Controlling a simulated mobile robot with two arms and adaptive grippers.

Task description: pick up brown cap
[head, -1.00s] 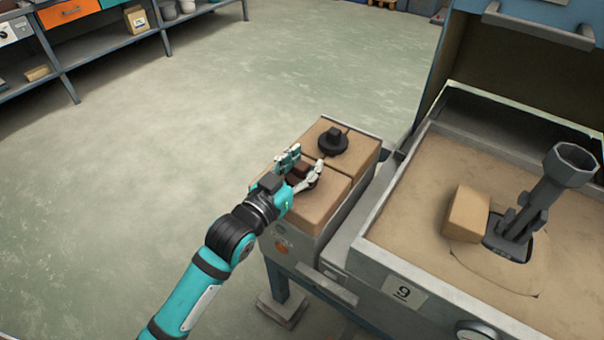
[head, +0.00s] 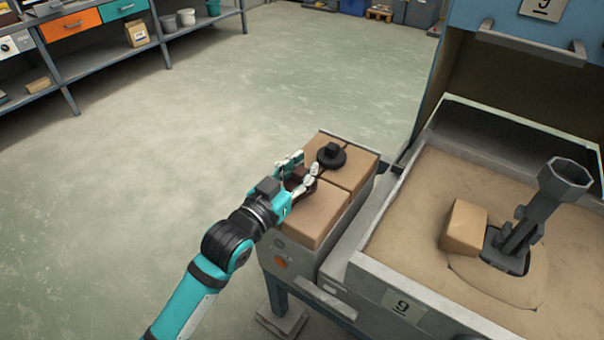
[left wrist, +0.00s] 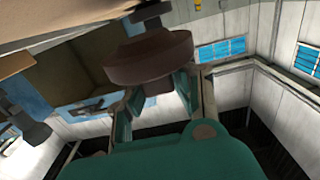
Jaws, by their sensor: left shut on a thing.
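The brown cap (left wrist: 150,58) is round and dark brown, and it sits between the fingers of my left gripper in the left wrist view. In the head view the brown cap (head: 299,184) is mostly hidden by the fingers. My left gripper (head: 304,172) is shut on it, over the tan blocks in the grey bin beside the furnace. I cannot tell whether the cap still touches the blocks. A black cap (head: 332,155) with a square knob lies on the blocks just behind the gripper. My right gripper is not in view.
The grey bin (head: 358,197) adjoins a sand-filled tray (head: 395,215) marked 9. A tan block (head: 464,226) and a grey metal shell-like part (head: 545,200) stand in the sand. Shelves stand at the far left. The floor left of the bin is clear.

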